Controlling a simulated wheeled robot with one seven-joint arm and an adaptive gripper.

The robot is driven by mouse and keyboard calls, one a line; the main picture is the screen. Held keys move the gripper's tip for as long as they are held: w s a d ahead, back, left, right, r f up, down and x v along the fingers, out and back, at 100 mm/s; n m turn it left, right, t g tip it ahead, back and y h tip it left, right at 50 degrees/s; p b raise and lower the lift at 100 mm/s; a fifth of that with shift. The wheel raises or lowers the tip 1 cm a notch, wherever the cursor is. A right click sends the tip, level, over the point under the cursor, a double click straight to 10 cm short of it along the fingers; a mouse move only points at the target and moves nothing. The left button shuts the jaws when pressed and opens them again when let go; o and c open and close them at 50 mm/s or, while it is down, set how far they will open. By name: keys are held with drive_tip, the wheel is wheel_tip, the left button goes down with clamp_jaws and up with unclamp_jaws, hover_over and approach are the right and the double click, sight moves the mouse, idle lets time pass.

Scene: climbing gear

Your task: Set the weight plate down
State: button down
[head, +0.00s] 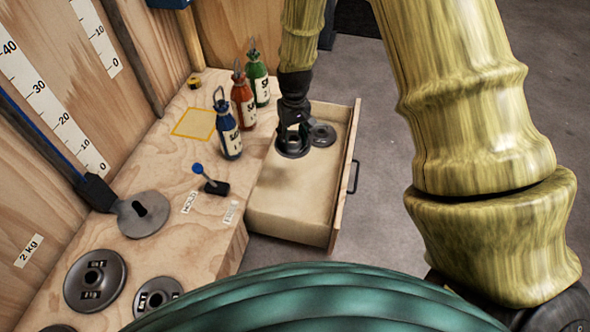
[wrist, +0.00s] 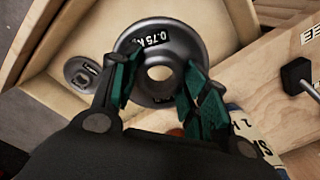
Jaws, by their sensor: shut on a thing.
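A dark round weight plate (wrist: 186,47) with a centre hole and a "0.75 kg" label shows in the wrist view, between the green fingers of my gripper (wrist: 160,95). My gripper is shut on this plate. In the head view my gripper (head: 291,132) points down over the far part of the open wooden drawer (head: 285,205), with the plate (head: 293,150) at its tips. I cannot tell whether the plate touches the drawer floor. A second, smaller plate (head: 322,135) lies in the drawer just to the right; it also shows in the wrist view (wrist: 81,73).
Blue (head: 228,130), red (head: 243,103) and green (head: 259,82) bottles stand on the bench left of the drawer. A blue-knobbed lever (head: 214,187) and larger plates (head: 95,280) are nearer. The drawer's near part is empty.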

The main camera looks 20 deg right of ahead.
drive_tip(key=b, duration=0.4)
hover_over(310, 178)
wheel_tip(310, 178, down, 12)
drive_tip(key=r, duration=0.1)
drive_tip(key=shift+a+f+b, duration=0.1)
drive_tip(key=shift+f+b, duration=2.4)
drive_tip(key=shift+f, duration=2.65)
drive_tip(key=shift+f, duration=0.1)
drive_tip(key=c, duration=0.7)
unclamp_jaws()
drive_tip(key=shift+c, duration=0.2)
wheel_tip(310, 178, up, 12)
drive_tip(key=p, duration=0.7)
